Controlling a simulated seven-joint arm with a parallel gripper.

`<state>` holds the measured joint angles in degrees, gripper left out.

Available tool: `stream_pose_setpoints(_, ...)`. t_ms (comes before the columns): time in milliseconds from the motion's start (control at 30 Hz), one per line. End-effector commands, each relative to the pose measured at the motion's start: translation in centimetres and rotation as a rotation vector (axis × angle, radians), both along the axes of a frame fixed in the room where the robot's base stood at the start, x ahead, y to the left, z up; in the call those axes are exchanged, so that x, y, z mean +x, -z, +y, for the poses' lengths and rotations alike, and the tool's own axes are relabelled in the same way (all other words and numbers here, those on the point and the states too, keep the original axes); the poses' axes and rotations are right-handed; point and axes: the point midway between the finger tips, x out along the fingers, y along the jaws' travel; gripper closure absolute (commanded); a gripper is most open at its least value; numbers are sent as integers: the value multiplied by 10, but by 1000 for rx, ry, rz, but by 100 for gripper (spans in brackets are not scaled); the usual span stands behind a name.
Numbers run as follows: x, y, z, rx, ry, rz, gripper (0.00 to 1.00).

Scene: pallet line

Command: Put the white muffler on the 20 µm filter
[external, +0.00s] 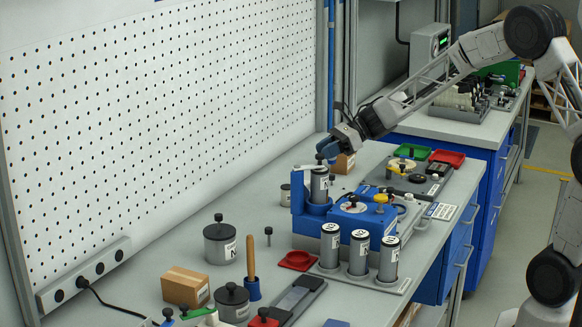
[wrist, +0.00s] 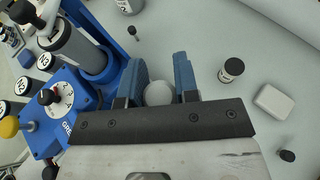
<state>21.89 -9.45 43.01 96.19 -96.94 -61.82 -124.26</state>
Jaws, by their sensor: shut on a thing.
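My gripper (external: 327,150) is above the bench, near the blue station (external: 312,225). In the wrist view its two blue fingers (wrist: 160,88) are closed around a white, round-topped piece, which looks like the white muffler (wrist: 158,94). The held piece cannot be made out in the external view. Another grey cylinder (external: 319,187) stands in the blue station's holder.
A large grey pot (external: 220,243), a wooden-handled tool (external: 252,268) and cardboard boxes (external: 185,287) stand to the left. A red tray (external: 296,261) lies beside the filter plate. Green (external: 412,152) and red (external: 447,158) trays lie behind. A pegboard wall (external: 170,110) bounds the bench.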

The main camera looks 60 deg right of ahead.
Motion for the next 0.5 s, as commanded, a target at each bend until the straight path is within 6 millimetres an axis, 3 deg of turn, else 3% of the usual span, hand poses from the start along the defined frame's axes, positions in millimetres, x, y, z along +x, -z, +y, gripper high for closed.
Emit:
stream_pose_setpoints(100, 0, 32, 0, 1, 0, 3, 95)
stream_pose_setpoints(200, 0, 48, 0, 1, 0, 1, 95)
stream_pose_setpoints(500, 0, 62, 0, -1, 0, -1, 95)
